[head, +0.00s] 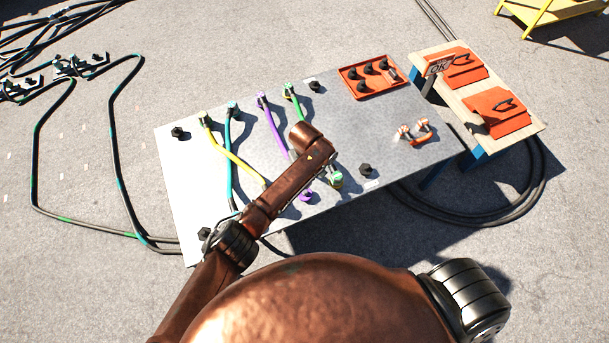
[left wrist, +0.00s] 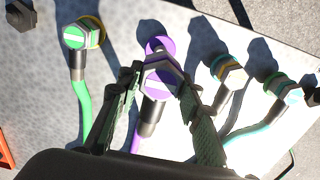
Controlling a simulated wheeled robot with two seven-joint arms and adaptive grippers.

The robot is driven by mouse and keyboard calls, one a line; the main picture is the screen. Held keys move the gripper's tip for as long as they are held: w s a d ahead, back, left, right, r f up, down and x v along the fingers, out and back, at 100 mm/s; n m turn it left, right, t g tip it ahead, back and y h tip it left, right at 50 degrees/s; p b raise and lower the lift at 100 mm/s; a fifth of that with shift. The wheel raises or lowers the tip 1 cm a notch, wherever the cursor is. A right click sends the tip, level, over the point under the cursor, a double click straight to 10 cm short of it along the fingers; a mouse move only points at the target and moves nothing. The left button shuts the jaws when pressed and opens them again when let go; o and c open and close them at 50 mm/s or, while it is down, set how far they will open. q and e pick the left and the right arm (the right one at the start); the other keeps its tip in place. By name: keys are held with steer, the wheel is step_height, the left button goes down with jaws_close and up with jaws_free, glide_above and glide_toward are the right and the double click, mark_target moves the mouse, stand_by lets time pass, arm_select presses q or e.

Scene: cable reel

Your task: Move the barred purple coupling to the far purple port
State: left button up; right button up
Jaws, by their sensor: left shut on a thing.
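The barred purple coupling (left wrist: 154,84), with a white bar on its cap, sits between the fingers of my left gripper (left wrist: 163,108) in the left wrist view. The fingers are shut on it. Its purple hose (left wrist: 135,140) runs down the picture. A purple disc (left wrist: 158,45) lies just beyond it; I cannot tell whether the coupling touches it. In the head view my left forearm hides the gripper and coupling; a purple piece (head: 305,197) shows near the panel's near edge. Another purple end (head: 261,98) stands at the panel's far edge. My right gripper is not in view.
Black knobs rise from the panel (head: 180,200). A red tray (head: 345,82) and an orange clamp (head: 404,132) are at the right.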

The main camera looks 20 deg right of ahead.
arm_select(q)
steer(key=b, duration=0.2)
glide_above(305, 191)
steer(key=shift+w+f, duration=0.1)
steer(key=shift+f, duration=2.65)
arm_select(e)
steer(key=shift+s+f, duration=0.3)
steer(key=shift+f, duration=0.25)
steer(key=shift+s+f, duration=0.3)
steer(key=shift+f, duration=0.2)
arm_select(q)
steer(key=shift+f, duration=0.15)
steer(key=shift+f, duration=0.35)
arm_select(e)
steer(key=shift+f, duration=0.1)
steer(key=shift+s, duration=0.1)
arm_select(q)
steer(key=shift+f+b, duration=0.6)
steer(key=shift+f, duration=0.3)
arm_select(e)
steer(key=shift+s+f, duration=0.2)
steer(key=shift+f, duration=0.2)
arm_select(q)
steer(key=shift+f, duration=0.45)
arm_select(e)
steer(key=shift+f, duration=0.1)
arm_select(q)
steer(key=o, duration=1.3)
steer(key=shift+o, duration=0.2)
step_height(305, 191, up, 12)
